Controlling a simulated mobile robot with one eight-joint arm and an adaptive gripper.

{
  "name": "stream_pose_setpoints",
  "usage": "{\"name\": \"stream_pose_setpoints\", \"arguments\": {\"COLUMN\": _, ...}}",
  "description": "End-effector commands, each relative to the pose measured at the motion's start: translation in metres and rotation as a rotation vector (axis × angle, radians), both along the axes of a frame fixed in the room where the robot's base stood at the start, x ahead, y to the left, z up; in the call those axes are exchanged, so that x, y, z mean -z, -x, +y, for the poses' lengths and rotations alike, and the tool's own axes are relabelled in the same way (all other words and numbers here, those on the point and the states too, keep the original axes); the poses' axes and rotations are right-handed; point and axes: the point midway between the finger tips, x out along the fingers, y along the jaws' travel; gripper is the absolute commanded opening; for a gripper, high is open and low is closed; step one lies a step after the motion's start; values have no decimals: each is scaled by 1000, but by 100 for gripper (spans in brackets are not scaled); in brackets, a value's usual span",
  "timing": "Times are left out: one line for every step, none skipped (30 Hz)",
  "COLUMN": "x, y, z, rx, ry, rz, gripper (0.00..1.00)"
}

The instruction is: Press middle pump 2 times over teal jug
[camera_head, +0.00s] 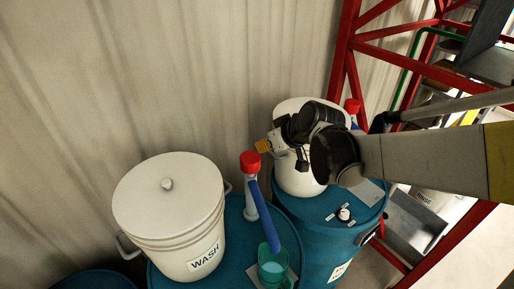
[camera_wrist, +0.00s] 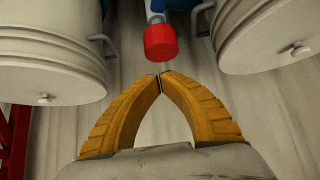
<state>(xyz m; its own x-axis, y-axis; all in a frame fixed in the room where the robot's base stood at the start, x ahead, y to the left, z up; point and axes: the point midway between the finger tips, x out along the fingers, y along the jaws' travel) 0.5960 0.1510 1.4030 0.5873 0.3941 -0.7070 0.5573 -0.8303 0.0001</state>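A pump with a red cap (camera_head: 250,161) and a long blue spout (camera_head: 265,215) stands on a blue drum (camera_head: 233,222). The spout slopes down to the teal jug (camera_head: 272,268), and its lower end is over or in the jug mouth. My gripper (camera_head: 265,146) is just above and right of this red cap. In the wrist view, my gripper's orange fingers (camera_wrist: 160,77) meet at the tips with nothing between them. The red cap (camera_wrist: 160,42) lies just beyond them, apparently apart. Another red cap (camera_head: 352,105) shows partly behind my arm.
A white WASH bucket (camera_head: 167,222) with a lid stands left of the pump. A second white bucket (camera_head: 296,180) sits on the right drum (camera_head: 310,236), partly hidden by my gripper. Red rack posts (camera_head: 344,50) rise behind at right. A corrugated wall closes the back.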

Motion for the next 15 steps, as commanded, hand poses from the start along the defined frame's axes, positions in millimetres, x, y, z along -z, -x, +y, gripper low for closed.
{"name": "stream_pose_setpoints", "arguments": {"x": -5, "y": 4, "z": -3, "rx": 1, "ry": 0, "rz": 0, "gripper": 0}}
{"name": "stream_pose_setpoints", "arguments": {"x": -7, "y": 6, "z": -4, "rx": 1, "ry": 1, "rz": 0, "gripper": 0}}
{"name": "stream_pose_setpoints", "arguments": {"x": -10, "y": 8, "z": -6, "rx": 0, "ry": 1, "rz": -1, "gripper": 0}}
{"name": "stream_pose_setpoints", "arguments": {"x": -11, "y": 9, "z": -6, "rx": 0, "ry": 1, "rz": -1, "gripper": 0}}
{"name": "stream_pose_setpoints", "arguments": {"x": -13, "y": 10, "z": -7, "rx": 0, "ry": 1, "rz": -1, "gripper": 0}}
{"name": "stream_pose_setpoints", "arguments": {"x": -14, "y": 11, "z": -8, "rx": 0, "ry": 1, "rz": -1, "gripper": 0}}
{"name": "stream_pose_setpoints", "arguments": {"x": -15, "y": 12, "z": -8, "rx": 0, "ry": 1, "rz": -1, "gripper": 0}}
{"name": "stream_pose_setpoints", "arguments": {"x": -15, "y": 12, "z": -8, "rx": 0, "ry": 1, "rz": -1, "gripper": 0}}
{"name": "stream_pose_setpoints", "arguments": {"x": -15, "y": 12, "z": -8, "rx": 0, "ry": 1, "rz": -1, "gripper": 0}}
{"name": "stream_pose_setpoints", "arguments": {"x": -15, "y": 12, "z": -8, "rx": 0, "ry": 1, "rz": -1, "gripper": 0}}
{"name": "stream_pose_setpoints", "arguments": {"x": -15, "y": 12, "z": -8, "rx": 0, "ry": 1, "rz": -1, "gripper": 0}}
{"name": "stream_pose_setpoints", "arguments": {"x": -15, "y": 12, "z": -8, "rx": 0, "ry": 1, "rz": -1, "gripper": 0}}
{"name": "stream_pose_setpoints", "arguments": {"x": -15, "y": 12, "z": -8, "rx": 0, "ry": 1, "rz": -1, "gripper": 0}}
{"name": "stream_pose_setpoints", "arguments": {"x": -15, "y": 12, "z": -8, "rx": 0, "ry": 1, "rz": -1, "gripper": 0}}
{"name": "stream_pose_setpoints", "arguments": {"x": -15, "y": 12, "z": -8, "rx": 0, "ry": 1, "rz": -1, "gripper": 0}}
